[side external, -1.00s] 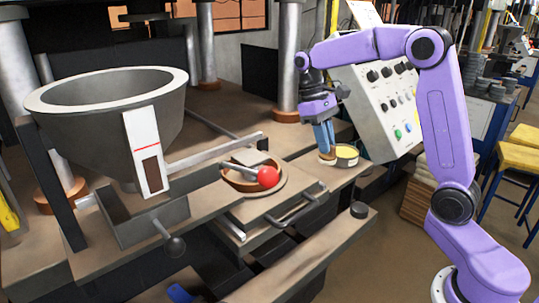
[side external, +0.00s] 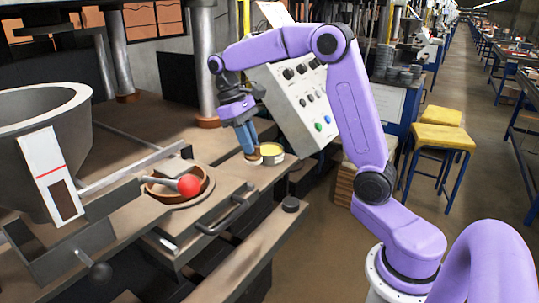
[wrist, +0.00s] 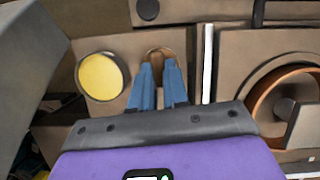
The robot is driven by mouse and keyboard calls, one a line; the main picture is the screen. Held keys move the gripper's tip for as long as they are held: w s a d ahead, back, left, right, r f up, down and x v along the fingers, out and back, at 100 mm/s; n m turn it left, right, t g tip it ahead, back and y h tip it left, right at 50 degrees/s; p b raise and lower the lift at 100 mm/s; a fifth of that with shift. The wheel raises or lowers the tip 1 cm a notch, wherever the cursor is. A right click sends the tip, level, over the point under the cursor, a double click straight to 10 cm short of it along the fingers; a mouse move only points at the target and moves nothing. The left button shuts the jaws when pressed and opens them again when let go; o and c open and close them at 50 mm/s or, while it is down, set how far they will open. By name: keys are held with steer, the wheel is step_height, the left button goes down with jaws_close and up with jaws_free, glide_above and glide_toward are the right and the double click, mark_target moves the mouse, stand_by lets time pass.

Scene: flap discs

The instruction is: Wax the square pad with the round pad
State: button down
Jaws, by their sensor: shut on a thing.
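My gripper (side external: 248,150) points down with its blue fingers shut on a small brown round pad (side external: 253,159), mostly hidden by the fingers. The pad's rounded edge also shows beyond the fingertips in the wrist view (wrist: 158,52). The pad is low over the bench, just left of a shallow tin of yellow wax (side external: 271,151); I cannot tell whether it touches the bench. The tin is left of my fingers in the wrist view (wrist: 101,76). No separate square pad can be made out; a square plate (wrist: 235,50) lies right of my fingers in the wrist view.
A brown ring-shaped dish (side external: 160,190) with a red-balled handle (side external: 188,185) sits left of my gripper. A grey bowl-shaped hopper (side external: 45,120) stands at far left. A sloped control panel (side external: 308,105) rises close behind the tin.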

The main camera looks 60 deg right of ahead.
stand_by(0.3)
step_height(320, 180, up, 5)
glide_above(272, 152)
steer(key=w, duration=0.2)
steer(key=shift+f, duration=3.05)
steer(key=shift+f, duration=0.75)
step_height(272, 152, up, 7)
stand_by(0.7)
steer(key=shift+r, duration=0.1)
stand_by(0.4)
